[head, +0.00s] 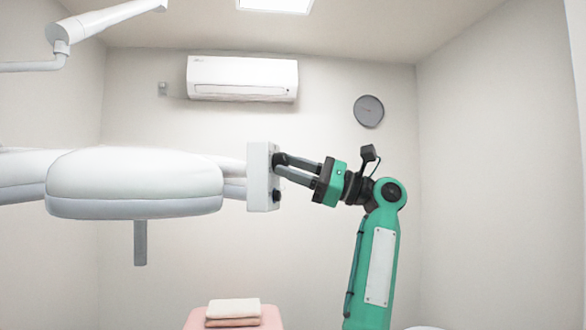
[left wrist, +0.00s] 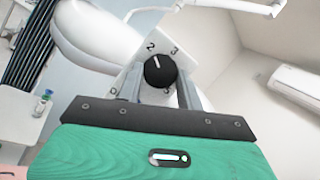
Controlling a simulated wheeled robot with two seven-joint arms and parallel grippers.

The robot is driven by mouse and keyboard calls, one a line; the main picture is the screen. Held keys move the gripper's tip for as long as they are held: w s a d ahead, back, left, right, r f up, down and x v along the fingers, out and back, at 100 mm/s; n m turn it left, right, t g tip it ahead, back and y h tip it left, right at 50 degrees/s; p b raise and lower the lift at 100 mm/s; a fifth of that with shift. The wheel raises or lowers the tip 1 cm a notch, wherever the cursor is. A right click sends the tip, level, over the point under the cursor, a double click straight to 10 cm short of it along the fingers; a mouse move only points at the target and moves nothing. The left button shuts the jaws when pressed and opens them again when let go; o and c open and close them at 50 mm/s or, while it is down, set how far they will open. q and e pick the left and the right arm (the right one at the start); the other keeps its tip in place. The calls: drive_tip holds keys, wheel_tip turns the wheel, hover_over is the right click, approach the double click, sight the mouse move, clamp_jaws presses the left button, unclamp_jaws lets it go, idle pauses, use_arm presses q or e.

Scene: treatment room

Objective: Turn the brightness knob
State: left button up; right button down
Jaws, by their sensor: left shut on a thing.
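The brightness knob (left wrist: 160,72) is a round black dial with a white pointer line. In the left wrist view its pointer aims up and slightly left, close to the printed 2; a 3 shows to its right. The knob is on a white control box (head: 258,178) at the end of the lamp head, where my gripper's fingertips mostly hide it in the head view. My left gripper (head: 280,164) reaches the box from the right and is shut on the knob, with one finger on each side. My right gripper is not in view.
A large white lamp head (head: 135,182) extends left from the box. A second dark knob (head: 276,196) sits just below my fingers. Folded towels (head: 233,310) lie on a pink surface below. Free air lies right of my arm.

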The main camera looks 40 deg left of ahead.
use_arm(q)
drive_tip(key=o, duration=1)
drive_tip(key=b+v, duration=0.2)
drive_tip(key=v, duration=1.2)
drive_tip(key=shift+b, duration=0.3)
